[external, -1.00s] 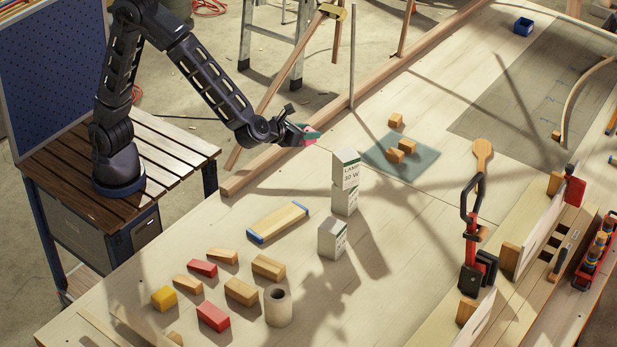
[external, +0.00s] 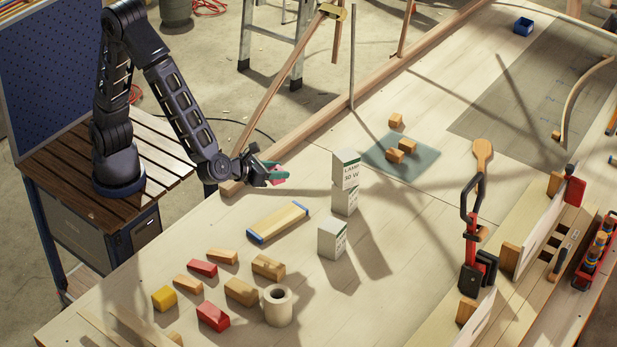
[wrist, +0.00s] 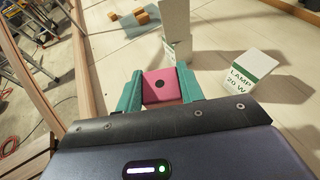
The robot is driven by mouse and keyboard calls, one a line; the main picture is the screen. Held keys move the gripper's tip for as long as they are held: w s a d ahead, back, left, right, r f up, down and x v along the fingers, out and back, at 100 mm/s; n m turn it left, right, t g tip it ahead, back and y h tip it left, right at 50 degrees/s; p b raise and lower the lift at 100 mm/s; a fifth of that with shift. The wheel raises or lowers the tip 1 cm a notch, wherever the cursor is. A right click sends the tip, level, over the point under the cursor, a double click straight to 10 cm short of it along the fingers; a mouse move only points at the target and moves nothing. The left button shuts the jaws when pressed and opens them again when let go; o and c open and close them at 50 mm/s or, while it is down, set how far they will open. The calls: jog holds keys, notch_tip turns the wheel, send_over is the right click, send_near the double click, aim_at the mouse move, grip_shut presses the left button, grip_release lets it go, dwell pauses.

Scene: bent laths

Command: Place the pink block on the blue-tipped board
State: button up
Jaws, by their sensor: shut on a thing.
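The pink block (wrist: 161,85) is held between the teal fingers of my gripper (wrist: 161,92) in the wrist view. A dark round spot shows on its face. In the external view my gripper (external: 277,174) is above the table near its left edge, and a bit of pink shows between the fingers. The blue-tipped board (external: 279,222) lies flat on the table, a pale lath with blue ends. It is below my gripper in the picture, and nothing lies on it. The board is not seen in the wrist view.
Stacked lamp boxes (external: 345,182) and a single lamp box (external: 332,238) stand right of the board. Several wooden, red and yellow blocks (external: 241,291) and a cardboard roll (external: 278,305) lie in front. A wooden rail (external: 310,142) runs along the table's back edge.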

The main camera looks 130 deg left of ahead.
aim_at(278, 219)
notch_tip(278, 219, down, 15)
jog(key=shift+r, duration=0.15)
dwell(0.4)
jog(key=o, duration=1)
